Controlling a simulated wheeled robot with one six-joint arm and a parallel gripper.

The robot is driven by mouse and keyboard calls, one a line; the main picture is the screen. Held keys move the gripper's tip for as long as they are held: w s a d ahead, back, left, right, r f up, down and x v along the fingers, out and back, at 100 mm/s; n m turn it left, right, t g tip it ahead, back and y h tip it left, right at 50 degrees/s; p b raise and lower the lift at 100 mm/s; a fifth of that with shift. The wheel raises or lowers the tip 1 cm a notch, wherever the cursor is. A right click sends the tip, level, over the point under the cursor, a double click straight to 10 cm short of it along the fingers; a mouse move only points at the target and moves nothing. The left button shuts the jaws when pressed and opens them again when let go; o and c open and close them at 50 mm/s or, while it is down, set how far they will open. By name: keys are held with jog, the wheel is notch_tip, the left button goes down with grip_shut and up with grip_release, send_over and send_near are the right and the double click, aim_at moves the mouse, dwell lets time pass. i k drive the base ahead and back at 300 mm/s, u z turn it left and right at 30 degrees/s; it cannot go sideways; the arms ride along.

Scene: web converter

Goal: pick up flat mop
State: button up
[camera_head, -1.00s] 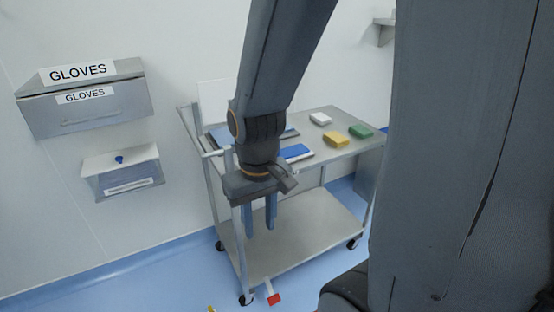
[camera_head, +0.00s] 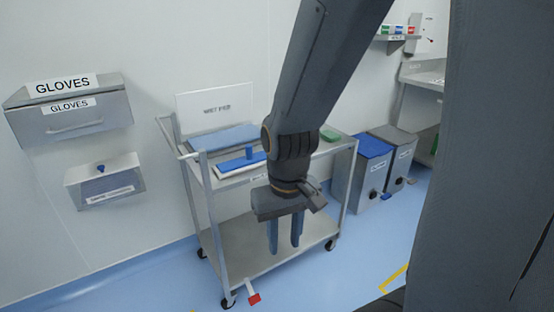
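What looks like the flat mop (camera_head: 232,164) is a blue pad with a white edge and a small blue upright piece. It lies on the top shelf of the metal cart (camera_head: 229,182), near its front edge. My gripper (camera_head: 284,248) points down, its two blue-grey fingers apart with nothing between them. In the picture it is to the right of and below the mop, apart from it, in front of the cart. My wrist and forearm hide part of the top shelf and perhaps the mop's right end.
A flat blue-grey piece (camera_head: 222,138) lies behind the mop, before a white sign board (camera_head: 215,112). A green block (camera_head: 329,135) is at the shelf's right. Two bins (camera_head: 371,170) (camera_head: 399,158) stand right of the cart.

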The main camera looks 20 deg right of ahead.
aim_at(252, 160)
jog(key=z, duration=1.6)
jog(key=i, duration=1.5)
jog(key=u, duration=2.65)
jog(key=i, duration=0.5)
jog(key=u, duration=0.05)
